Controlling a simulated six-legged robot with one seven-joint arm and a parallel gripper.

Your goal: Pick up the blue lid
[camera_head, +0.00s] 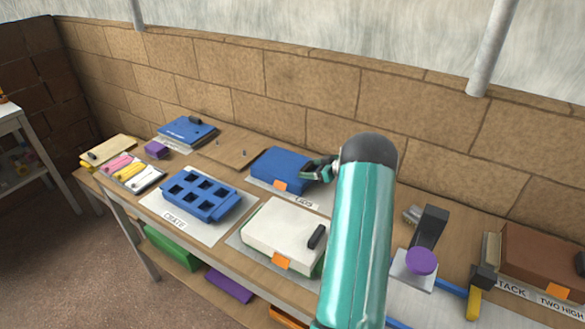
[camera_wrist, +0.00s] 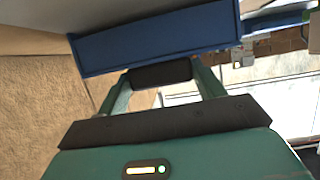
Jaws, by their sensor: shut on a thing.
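The blue lid (camera_head: 279,168) is a flat blue slab with an orange tag at its front edge, over the sheet marked "LIDS" at the back of the bench. My gripper (camera_head: 320,170) is at its right side. In the wrist view, my gripper (camera_wrist: 161,76) has its two green fingers on either side of the lid's dark handle bar, shut on it. The blue lid (camera_wrist: 150,42) fills the upper middle of that view, just beyond the fingers. I cannot tell whether the lid is clear of the sheet.
A white lid (camera_head: 283,230) with a black handle lies in front. A blue crate (camera_head: 200,194) with several holes is to the left. A purple-topped block (camera_head: 421,262) and a brown box (camera_head: 540,256) are to the right. A brick wall (camera_head: 290,85) runs behind.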

